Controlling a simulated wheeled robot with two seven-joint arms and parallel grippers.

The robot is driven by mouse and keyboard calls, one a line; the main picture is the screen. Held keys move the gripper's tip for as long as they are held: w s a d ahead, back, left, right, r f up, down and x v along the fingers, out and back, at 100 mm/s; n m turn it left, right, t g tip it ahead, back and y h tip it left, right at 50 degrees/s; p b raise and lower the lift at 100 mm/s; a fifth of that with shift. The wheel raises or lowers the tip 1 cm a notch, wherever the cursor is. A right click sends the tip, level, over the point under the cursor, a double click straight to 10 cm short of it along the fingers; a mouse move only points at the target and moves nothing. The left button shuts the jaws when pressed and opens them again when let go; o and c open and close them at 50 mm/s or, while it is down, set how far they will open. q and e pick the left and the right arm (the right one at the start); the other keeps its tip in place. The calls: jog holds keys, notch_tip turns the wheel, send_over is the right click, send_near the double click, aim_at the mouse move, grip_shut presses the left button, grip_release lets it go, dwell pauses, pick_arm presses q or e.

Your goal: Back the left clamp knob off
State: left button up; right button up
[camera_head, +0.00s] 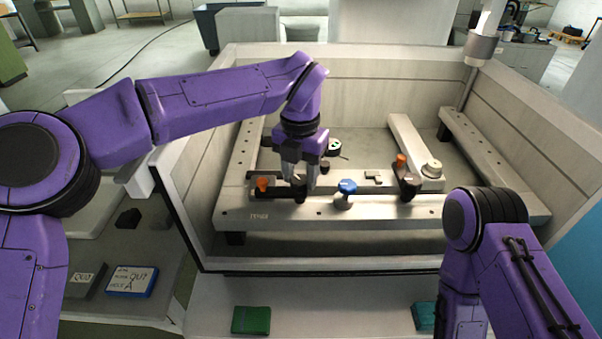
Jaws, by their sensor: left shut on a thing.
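The left clamp has an orange-topped post (262,185) and a dark knob (300,193) on the front rail (380,211) of the machine tank. My left gripper (299,187) reaches down from above with its fingers on either side of this dark knob, shut on it. The fingers and wrist hide part of the knob and clamp. The right clamp (407,181), dark with an orange top, stands further right on the same rail. My right arm comes in at the lower right, and its gripper is out of view.
A blue knob (347,187) stands just right of my left gripper. A pale round knob (432,168) sits behind the right clamp. The tank wall (400,75) surrounds the rails.

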aim_at(300, 178)
pick_arm(q)
jog(key=n+b, duration=0.2)
jog(key=n, duration=0.3)
jog(key=shift+a+n+b, duration=0.1)
jog(key=shift+n+b, duration=0.95)
jog(key=shift+n, duration=1.25)
jog(key=shift+r, duration=0.1)
jog(key=o, duration=1.1)
jog(key=shift+c, duration=0.2)
notch_tip(300, 178, up, 11)
jog(key=p, duration=0.1)
jog(key=shift+f+p, duration=0.2)
jog(key=shift+p, duration=0.1)
